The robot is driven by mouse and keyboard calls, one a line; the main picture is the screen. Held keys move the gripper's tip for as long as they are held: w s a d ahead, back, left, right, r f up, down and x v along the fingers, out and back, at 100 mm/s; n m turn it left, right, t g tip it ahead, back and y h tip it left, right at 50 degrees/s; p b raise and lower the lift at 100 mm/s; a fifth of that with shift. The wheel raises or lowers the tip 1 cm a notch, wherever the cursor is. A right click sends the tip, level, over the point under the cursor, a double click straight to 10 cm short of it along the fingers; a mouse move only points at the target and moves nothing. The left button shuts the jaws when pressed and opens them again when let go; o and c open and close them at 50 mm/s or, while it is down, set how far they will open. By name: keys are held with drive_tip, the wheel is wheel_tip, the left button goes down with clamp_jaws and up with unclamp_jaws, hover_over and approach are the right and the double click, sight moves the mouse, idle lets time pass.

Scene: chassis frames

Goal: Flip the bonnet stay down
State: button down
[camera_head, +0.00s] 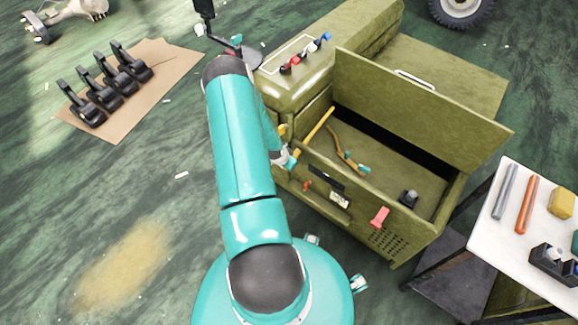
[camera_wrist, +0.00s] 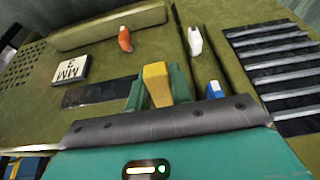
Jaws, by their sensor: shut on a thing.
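My gripper (camera_wrist: 157,88) is shut on a yellow piece (camera_wrist: 156,78) at the chassis panel, with a green finger on each side of it. In the head view a yellow rod (camera_head: 315,130) slants up from near my gripper across the left end of the open bay, and it looks like the bonnet stay. I cannot tell for sure whether the held yellow piece is its end. The raised olive bonnet panel (camera_head: 420,100) stands tilted open behind the bay. My arm hides most of the gripper in the head view.
The olive chassis panel carries an orange knob (camera_wrist: 124,38), a white lever (camera_wrist: 194,40), a blue-and-white piece (camera_wrist: 214,90) and a label plate (camera_wrist: 70,68). A pink tab (camera_head: 380,215) sits farther right. A white-topped table (camera_head: 515,255) stands at the right.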

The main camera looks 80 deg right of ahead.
drive_tip(key=shift+w+a+r+t+y, duration=0.15)
drive_tip(key=shift+r+t+y, duration=0.35)
drive_tip(key=shift+r+y, duration=0.6)
drive_tip(key=shift+f+y, duration=0.1)
drive_tip(key=shift+y, duration=0.2)
drive_tip(key=c, duration=1.2)
unclamp_jaws()
drive_tip(key=shift+c, duration=0.2)
wheel_tip(320, 180, up, 14)
drive_tip(key=a, duration=0.2)
drive_tip(key=shift+w+f, duration=0.15)
drive_tip(key=shift+w, duration=0.2)
